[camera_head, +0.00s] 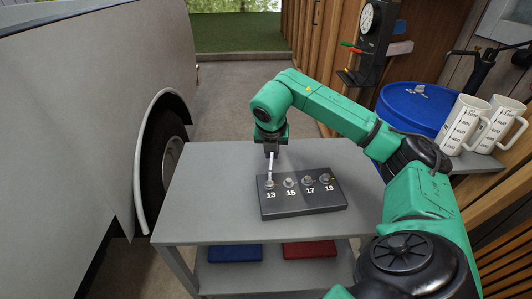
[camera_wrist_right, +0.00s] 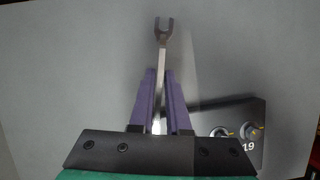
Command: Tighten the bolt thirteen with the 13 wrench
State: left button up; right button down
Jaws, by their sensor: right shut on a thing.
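Bolt thirteen (camera_head: 270,184) stands at the left end of a dark block (camera_head: 305,206) marked 13, 15, 17 and 19 on the grey table. My right gripper (camera_head: 271,148) is shut on a slim silver wrench (camera_head: 271,164), just behind the block's left end. In the head view the wrench's near end reaches bolt thirteen; I cannot tell whether it is seated around it. In the right wrist view the wrench (camera_wrist_right: 163,58) lies between the purple fingers (camera_wrist_right: 160,105), its open-jaw end pointing away; bolt thirteen is hidden there. My left gripper is out of view.
Bolt 19 (camera_wrist_right: 250,130) shows at the lower right of the wrist view. The table (camera_head: 205,215) is clear around the block. Blue (camera_head: 235,253) and red (camera_head: 309,249) pieces lie on its lower shelf. A blue drum (camera_head: 405,105) and white mugs (camera_head: 463,124) stand right; a vehicle (camera_head: 75,110) left.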

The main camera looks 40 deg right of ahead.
jog(key=shift+s+f, duration=0.1)
jog(key=shift+b, duration=0.3)
jog(key=shift+s+r+h, duration=0.1)
jog(key=shift+r+h, duration=0.1)
jog(key=shift+h, duration=0.2)
jog(key=shift+s+d+m+h+b, duration=0.15)
jog(key=shift+s+d+m, duration=0.25)
jog(key=shift+m, duration=0.3)
jog(key=shift+s+d+m+h+b, duration=0.15)
jog(key=shift+s+d+m, duration=0.1)
jog(key=shift+s+m, duration=0.35)
jog(key=shift+w, duration=0.15)
jog(key=shift+g, duration=0.3)
jog(key=s+m, duration=0.1)
jog(key=s+d+m+g, duration=0.1)
jog(key=shift+f+m+h, duration=0.15)
jog(key=shift+m+h, duration=0.15)
jog(key=shift+m, duration=0.1)
jog(key=shift+w+a+n, duration=0.15)
jog(key=shift+w+n, duration=0.15)
